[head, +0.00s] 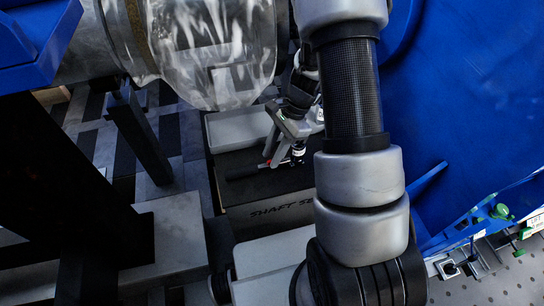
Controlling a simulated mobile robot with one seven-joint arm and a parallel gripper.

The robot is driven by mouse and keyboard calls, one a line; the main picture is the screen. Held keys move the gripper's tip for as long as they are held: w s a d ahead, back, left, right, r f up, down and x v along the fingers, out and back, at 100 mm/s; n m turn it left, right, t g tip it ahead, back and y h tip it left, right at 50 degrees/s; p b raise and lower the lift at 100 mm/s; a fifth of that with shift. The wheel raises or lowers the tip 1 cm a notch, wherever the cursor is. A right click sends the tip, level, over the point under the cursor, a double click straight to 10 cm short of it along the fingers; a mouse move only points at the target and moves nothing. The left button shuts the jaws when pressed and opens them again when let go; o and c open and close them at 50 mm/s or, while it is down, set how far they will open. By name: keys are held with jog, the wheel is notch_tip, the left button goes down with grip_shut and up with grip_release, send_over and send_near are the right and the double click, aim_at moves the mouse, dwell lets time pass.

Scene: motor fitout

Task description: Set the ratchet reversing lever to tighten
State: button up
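The ratchet (243,173) appears as a thin dark handle lying along the top of a dark case. Its right end, with a small red and light part, is close to my gripper. My gripper (273,160) is over the case at the ratchet's right end, with its grey fingers pointing down and to the left. The fingers overlap the ratchet in this view. I cannot tell whether they touch it or how far apart they are. The reversing lever is too small and too covered to make out, so its setting cannot be read.
The dark case (268,212) has lettering starting "SHAFT SE" on its front. A grey tray (235,129) stands behind it. A large shaft wrapped in clear plastic (215,50) hangs above. Black posts (142,135) stand at left. A blue surface (470,110) fills the right.

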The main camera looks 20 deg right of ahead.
jog(key=shift+a+f, duration=0.15)
jog(key=shift+f, duration=0.25)
jog(key=shift+c, duration=0.3)
grip_shut()
jog(key=shift+s+r+n+p, duration=0.15)
jog(key=shift+n+p, duration=0.15)
jog(key=shift+n, duration=0.3)
jog(key=shift+s+n+g+h, duration=0.25)
jog(key=shift+n+g, duration=0.45)
jog(key=shift+n, duration=0.4)
jog(key=shift+o, duration=0.3)
grip_release()
